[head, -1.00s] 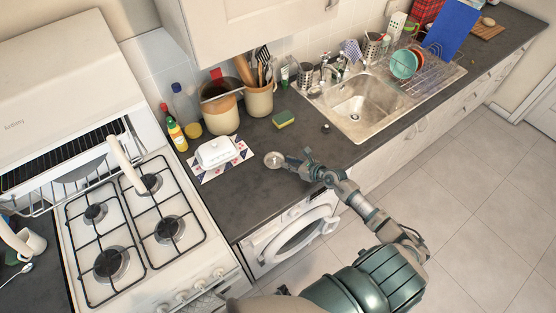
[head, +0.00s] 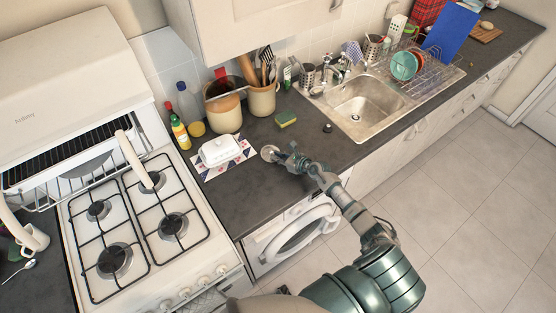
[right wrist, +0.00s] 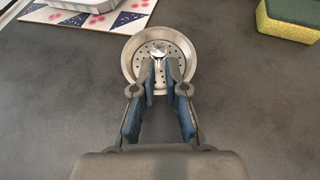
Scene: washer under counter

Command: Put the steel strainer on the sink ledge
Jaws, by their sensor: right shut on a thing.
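The steel strainer (right wrist: 160,48) is a small round dish with holes and a central knob. It also shows in the head view (head: 268,153), over the dark counter near the butter dish. My right gripper (right wrist: 160,75) is shut on the strainer's knob; it shows in the head view too (head: 281,155). I cannot tell whether the strainer touches the counter. The steel sink (head: 362,103) with its ledge (head: 318,95) lies further right along the counter. My left gripper is not in view.
A green and yellow sponge (head: 286,119) and a small dark round thing (head: 327,128) lie between the gripper and the sink. A white butter dish (head: 219,151) is on a patterned mat to the left. A tap (head: 335,75) and a dish rack (head: 425,75) stand by the basin.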

